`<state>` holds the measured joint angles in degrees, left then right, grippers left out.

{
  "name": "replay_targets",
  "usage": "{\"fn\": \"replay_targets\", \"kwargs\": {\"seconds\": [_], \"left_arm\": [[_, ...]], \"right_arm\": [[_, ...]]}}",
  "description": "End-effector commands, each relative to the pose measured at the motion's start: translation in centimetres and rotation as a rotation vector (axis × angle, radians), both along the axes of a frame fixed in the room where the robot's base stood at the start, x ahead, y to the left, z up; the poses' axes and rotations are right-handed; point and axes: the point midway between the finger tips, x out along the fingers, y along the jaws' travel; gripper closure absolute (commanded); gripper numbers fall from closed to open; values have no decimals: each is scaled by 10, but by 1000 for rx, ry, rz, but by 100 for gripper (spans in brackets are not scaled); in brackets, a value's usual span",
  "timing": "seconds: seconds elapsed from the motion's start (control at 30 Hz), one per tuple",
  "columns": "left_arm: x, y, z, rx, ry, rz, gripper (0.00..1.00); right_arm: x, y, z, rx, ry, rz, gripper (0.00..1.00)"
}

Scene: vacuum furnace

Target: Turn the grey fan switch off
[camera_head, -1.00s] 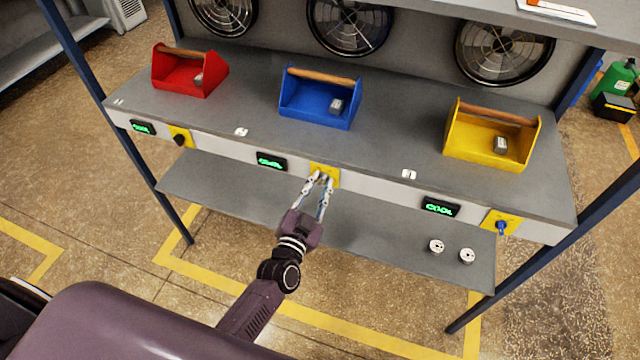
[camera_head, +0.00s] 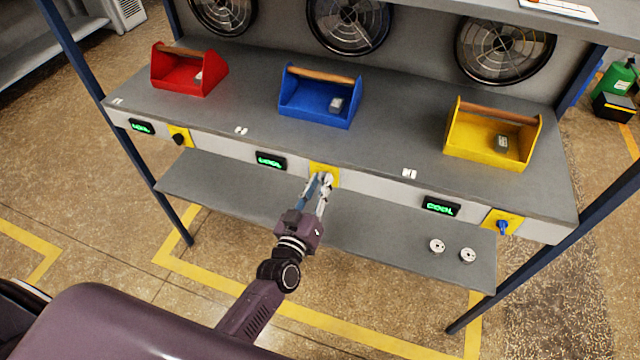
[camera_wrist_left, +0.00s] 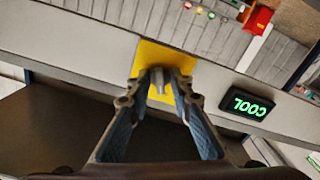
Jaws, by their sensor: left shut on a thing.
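The grey fan switch (camera_wrist_left: 158,82) is a small grey knob on a yellow plate (camera_wrist_left: 160,53), on the front edge of the workbench. In the head view the middle yellow plate (camera_head: 333,171) shows, but the knob is mostly hidden by the fingertips. My left gripper (camera_head: 324,181) reaches up to this plate. In the wrist view its fingers (camera_wrist_left: 158,88) stand on either side of the grey knob and are shut on it. A display (camera_head: 270,160) left of the plate glows green and reads COOL. My right gripper is not in view.
A black knob (camera_head: 178,139) on a yellow plate is at the left and a blue knob (camera_head: 502,227) at the right. Red (camera_head: 180,79), blue (camera_head: 302,108) and yellow (camera_head: 475,150) toolboxes stand on the bench. A lower shelf (camera_head: 230,190) runs below the left gripper.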

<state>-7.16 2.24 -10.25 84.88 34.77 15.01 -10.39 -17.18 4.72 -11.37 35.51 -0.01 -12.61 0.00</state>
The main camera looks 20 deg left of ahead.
Motion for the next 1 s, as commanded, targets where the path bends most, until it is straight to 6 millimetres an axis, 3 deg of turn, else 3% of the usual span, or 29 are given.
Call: {"fn": "replay_targets", "kwargs": {"seconds": [0.3, 0.83, 0.87, 0.9, 1.0], "left_arm": [[0, 0, 0, -122, 3, 0, 100], [0, 0, 0, -147, 4, 0, 100], [0, 0, 1, -147, 4, 0, 79], [0, 0, 0, -147, 4, 0, 75], [0, 0, 0, -147, 4, 0, 75]], "right_arm": [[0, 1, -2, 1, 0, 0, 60], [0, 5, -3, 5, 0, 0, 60], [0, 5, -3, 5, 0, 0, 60], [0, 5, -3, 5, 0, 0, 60], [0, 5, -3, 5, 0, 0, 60]]}}
